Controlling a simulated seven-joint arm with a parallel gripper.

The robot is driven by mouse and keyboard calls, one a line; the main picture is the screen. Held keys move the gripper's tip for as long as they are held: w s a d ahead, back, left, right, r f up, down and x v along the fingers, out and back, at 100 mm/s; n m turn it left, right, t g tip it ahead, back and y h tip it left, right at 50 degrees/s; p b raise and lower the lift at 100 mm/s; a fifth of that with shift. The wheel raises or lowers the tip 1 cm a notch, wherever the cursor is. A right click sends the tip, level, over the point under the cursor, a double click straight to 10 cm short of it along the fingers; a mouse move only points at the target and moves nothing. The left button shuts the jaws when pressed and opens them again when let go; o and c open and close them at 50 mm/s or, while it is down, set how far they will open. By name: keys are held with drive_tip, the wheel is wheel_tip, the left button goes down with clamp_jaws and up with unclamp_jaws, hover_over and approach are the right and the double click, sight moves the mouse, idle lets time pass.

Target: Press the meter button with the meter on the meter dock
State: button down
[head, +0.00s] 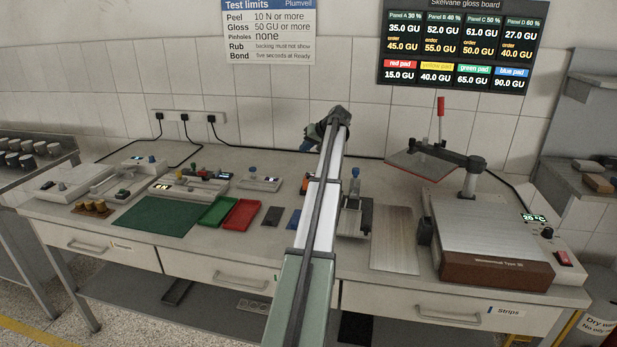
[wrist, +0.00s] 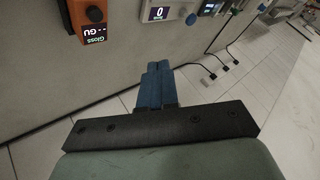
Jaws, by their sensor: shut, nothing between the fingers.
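The orange gloss meter (wrist: 88,20) shows at the top left of the wrist view. A dark round button (wrist: 95,13) sits beside the display. In the head view, a small orange part, probably the meter (head: 304,184), shows just left of my arm. I cannot make out the meter dock or whether the meter sits on it. My gripper (head: 306,147) is raised above the back of the bench, near the wall. Its blue fingers (wrist: 157,68) are shut and empty, apart from the meter.
A device with a blue knob (head: 253,171) stands left of the meter; its display (wrist: 160,13) reads 0. A hot plate (head: 490,230) with a raised arm stands right. Cables run along the back. My arm hides the bench middle.

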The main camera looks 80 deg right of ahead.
drive_tip(key=shift+s+d+r, duration=0.15)
drive_tip(key=shift+s, duration=0.4)
drive_tip(key=shift+s+d+r, duration=0.1)
drive_tip(key=shift+s, duration=0.4)
drive_tip(key=shift+f, duration=0.1)
drive_tip(key=shift+f, duration=4.3)
drive_tip(key=shift+f, duration=0.2)
drive_tip(key=shift+f, duration=0.25)
drive_tip(key=shift+f, duration=0.5)
drive_tip(key=shift+r, duration=0.95)
drive_tip(key=shift+r, duration=0.1)
